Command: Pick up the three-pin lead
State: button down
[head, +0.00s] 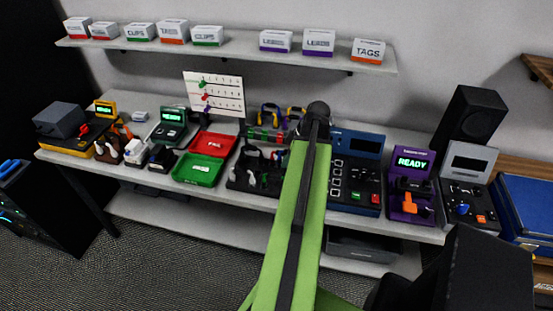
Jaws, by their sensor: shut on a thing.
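My green arm rises from the bottom centre of the head view to a dark rounded joint above the bench. My gripper does not show; the arm hides whatever is beyond that joint. I cannot make out the three-pin lead for certain. A black tray (236,185) left of the arm holds several dark leads or plugs, too small to tell apart. What my gripper holds is hidden.
The bench (125,99) carries a red bin (214,143), a green bin (199,170), a dark blue keypad unit (356,184) and a purple tester reading READY (411,162). A speaker (468,118) stands at the right. A shelf (240,47) of labelled boxes hangs above.

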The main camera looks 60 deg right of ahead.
jog(key=s+d+r+p, duration=0.2)
jog(key=s+r+p, duration=0.1)
jog(key=s, duration=0.4)
jog(key=shift+d+r, duration=0.35)
jog(key=shift+r, duration=0.4)
notch_tip(320, 180, up, 3)
jog(key=p, duration=0.3)
jog(key=shift+w, duration=0.1)
